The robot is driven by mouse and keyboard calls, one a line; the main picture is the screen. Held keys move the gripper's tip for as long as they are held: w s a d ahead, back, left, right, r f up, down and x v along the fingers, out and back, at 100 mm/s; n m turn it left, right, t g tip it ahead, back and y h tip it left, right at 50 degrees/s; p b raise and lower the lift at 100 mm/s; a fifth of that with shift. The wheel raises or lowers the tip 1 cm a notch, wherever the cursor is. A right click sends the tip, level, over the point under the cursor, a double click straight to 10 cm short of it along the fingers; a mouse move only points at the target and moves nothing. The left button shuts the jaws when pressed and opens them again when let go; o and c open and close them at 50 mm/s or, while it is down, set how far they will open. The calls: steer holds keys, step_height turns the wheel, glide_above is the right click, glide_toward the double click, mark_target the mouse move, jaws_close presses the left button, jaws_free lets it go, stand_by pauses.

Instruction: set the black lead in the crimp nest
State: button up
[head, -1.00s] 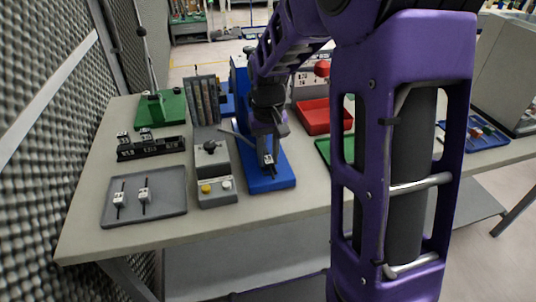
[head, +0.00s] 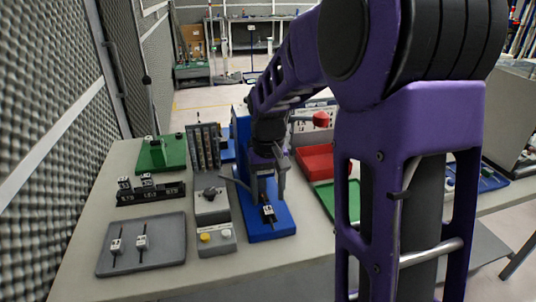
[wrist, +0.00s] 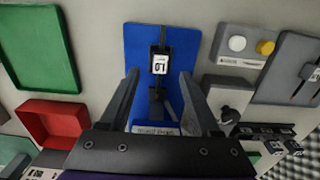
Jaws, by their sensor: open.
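A black lead (head: 268,214) with a white tag lies on the blue base of the crimp press (head: 286,222). The tagged lead also shows in the wrist view (wrist: 160,64), at a dark block with a strip running lengthwise on the blue base (wrist: 136,50). This block appears to be the nest; how deeply the lead sits in it I cannot tell. My gripper (head: 269,196) is open and empty above the blue base, apart from the lead. In the wrist view, its fingers (wrist: 159,76) stand wide, with the lead beyond their tips.
A grey tray (head: 170,256) at the front left holds two tagged leads. A control box (head: 216,245) with yellow and white buttons stands left of the press. A black rack (head: 152,196) with tagged pieces is behind the tray. Red and green trays (head: 318,163) lie right.

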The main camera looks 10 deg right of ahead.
step_height(320, 180, up, 13)
steer(key=p, duration=0.2)
steer(key=shift+r, duration=0.2)
